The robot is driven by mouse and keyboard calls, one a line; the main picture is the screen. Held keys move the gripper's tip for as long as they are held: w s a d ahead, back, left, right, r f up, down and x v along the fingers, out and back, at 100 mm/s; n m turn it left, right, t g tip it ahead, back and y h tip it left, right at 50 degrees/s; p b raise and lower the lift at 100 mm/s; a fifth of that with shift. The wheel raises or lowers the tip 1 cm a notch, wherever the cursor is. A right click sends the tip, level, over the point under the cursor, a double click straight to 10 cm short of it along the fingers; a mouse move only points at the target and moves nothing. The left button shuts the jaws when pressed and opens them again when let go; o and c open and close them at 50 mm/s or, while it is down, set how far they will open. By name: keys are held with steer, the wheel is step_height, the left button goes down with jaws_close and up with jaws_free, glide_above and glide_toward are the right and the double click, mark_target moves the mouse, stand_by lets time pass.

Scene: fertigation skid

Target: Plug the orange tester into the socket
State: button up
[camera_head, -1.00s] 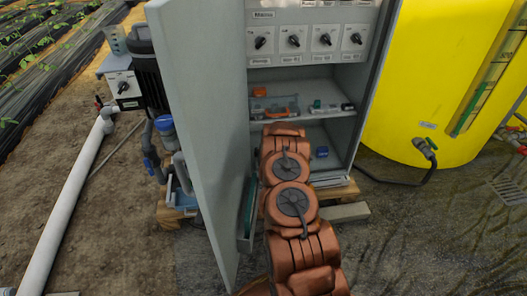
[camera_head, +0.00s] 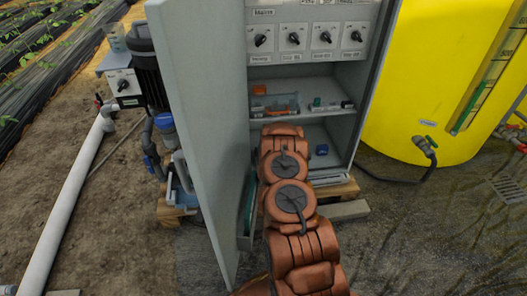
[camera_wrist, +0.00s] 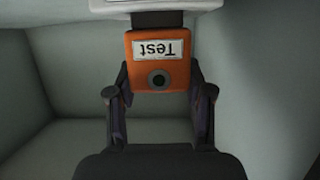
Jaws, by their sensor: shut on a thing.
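The orange tester (camera_wrist: 158,62) is in the wrist view, with a white "Test" label that reads upside down and a dark round spot below it. My gripper (camera_wrist: 160,93) is shut on it, one dark finger at each side. The tester's far end meets a dark block (camera_wrist: 156,19) under a pale fitting (camera_wrist: 155,4) at the top edge. I cannot tell whether this is the socket or how far the tester is in. In the head view my arm reaches into the cabinet's lower compartment and hides my gripper and the tester.
The grey cabinet (camera_head: 305,72) has knobs above and a shelf (camera_head: 300,112) with a clear tray (camera_head: 275,104), an orange item (camera_head: 259,90) and small parts. A blue item (camera_head: 321,149) lies in the lower compartment. The open door (camera_head: 195,120) stands close left of my arm. A yellow tank (camera_head: 430,80) is right.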

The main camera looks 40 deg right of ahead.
steer(key=shift+f, duration=0.25)
steer(key=o, duration=1.3)
steer(key=shift+s+r, duration=0.1)
steer(key=v, duration=1.1)
steer(key=shift+s+a+r, duration=0.1)
steer(key=shift+s+a, duration=0.15)
steer(key=shift+s, duration=0.05)
steer(key=shift+s, duration=0.1)
